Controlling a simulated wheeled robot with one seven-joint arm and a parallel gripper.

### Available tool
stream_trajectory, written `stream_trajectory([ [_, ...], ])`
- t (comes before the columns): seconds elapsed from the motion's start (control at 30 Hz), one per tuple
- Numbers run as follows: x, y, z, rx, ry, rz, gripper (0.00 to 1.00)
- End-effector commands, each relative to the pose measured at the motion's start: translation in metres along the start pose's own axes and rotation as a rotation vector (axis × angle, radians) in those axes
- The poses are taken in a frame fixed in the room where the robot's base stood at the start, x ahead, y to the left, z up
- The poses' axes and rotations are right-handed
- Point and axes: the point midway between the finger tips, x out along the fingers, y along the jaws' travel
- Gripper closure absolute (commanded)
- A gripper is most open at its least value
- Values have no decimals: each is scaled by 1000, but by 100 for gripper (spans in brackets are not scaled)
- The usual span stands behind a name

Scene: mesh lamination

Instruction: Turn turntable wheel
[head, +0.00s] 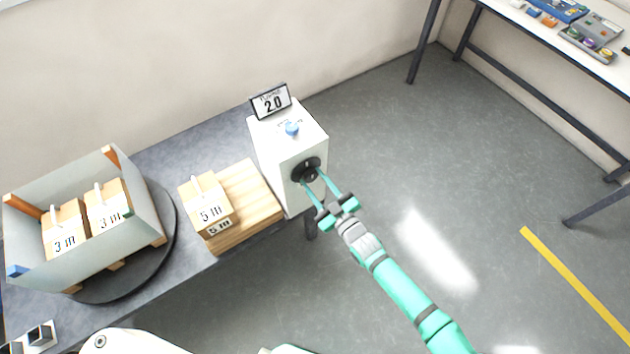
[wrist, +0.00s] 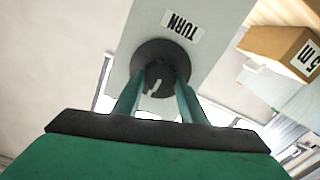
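The turntable wheel is a small black round knob (head: 305,169) on the side face of a white box (head: 290,143). In the wrist view the black knob (wrist: 159,76) has a pale pointer mark and a raised hub. A TURN label (wrist: 181,24) sits beside it. My gripper (head: 313,178) is at the knob, its two teal fingers apart, one on each side of the hub. In the wrist view the fingers (wrist: 160,88) reach the knob's disc. I cannot tell whether they touch the hub.
Open floor lies right.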

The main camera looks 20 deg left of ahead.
Motion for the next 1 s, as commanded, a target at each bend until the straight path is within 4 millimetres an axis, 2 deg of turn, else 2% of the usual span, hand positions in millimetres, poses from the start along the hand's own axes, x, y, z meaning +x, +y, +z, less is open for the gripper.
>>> stream_trajectory([
  [0.27,0,0,0,29,0,0,84],
  [0.7,0,1,0,299,1,-1,84],
  [1.0,0,1,0,315,1,-1,84],
])
